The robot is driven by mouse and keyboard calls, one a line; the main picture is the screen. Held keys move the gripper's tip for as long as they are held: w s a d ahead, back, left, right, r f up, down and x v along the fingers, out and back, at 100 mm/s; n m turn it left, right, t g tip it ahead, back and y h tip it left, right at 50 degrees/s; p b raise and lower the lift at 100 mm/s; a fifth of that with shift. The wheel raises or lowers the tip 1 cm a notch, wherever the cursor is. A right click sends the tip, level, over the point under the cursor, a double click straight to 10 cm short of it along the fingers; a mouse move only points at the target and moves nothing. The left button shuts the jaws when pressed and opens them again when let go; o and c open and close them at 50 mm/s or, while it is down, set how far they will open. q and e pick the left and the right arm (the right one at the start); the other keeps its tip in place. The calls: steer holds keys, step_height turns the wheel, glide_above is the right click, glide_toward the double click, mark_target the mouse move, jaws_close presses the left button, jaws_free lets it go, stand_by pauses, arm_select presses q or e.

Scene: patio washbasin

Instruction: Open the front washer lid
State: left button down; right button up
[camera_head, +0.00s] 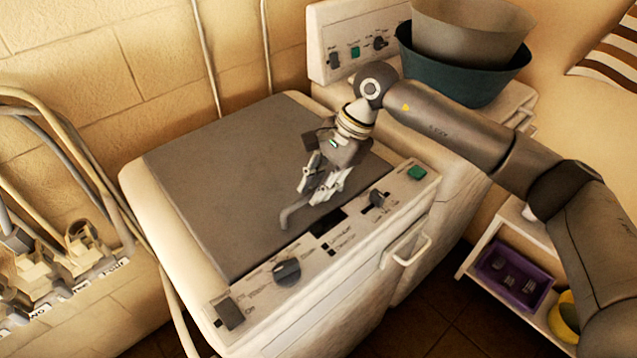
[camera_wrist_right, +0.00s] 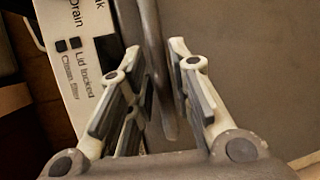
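The front washer is a cream machine with a flat dark grey lid (camera_head: 225,170), which lies closed on its top. A thin curved grey lid handle (camera_head: 290,214) stands at the lid's front edge; it also shows in the right wrist view (camera_wrist_right: 152,50). My right gripper (camera_head: 318,193) is over the lid, right beside the handle. In the right wrist view its fingers (camera_wrist_right: 157,55) are apart, with the handle running between them. I cannot tell whether either finger touches it. My left gripper is not in view.
The front washer's control panel (camera_head: 330,236) has knobs, and a white bar handle (camera_head: 409,250) sticks out below it. A second machine (camera_head: 352,38) behind carries a teal basin (camera_head: 462,78). Pipes and taps (camera_head: 75,260) are at left. A low shelf (camera_head: 500,280) holds a purple tray.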

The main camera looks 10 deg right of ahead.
jaws_close()
steer(key=shift+r, duration=0.1)
steer(key=shift+w+r, duration=0.1)
steer(key=shift+r, duration=0.4)
steer(key=w+a+r+p, duration=0.3)
steer(key=w+r+p, duration=0.1)
steer(key=r, duration=0.7)
steer(key=w+a+r+p, duration=0.3)
steer(key=w+r+p, duration=0.2)
steer(key=r, duration=0.6)
steer(key=shift+p, duration=0.5)
steer(key=shift+a+f, duration=0.1)
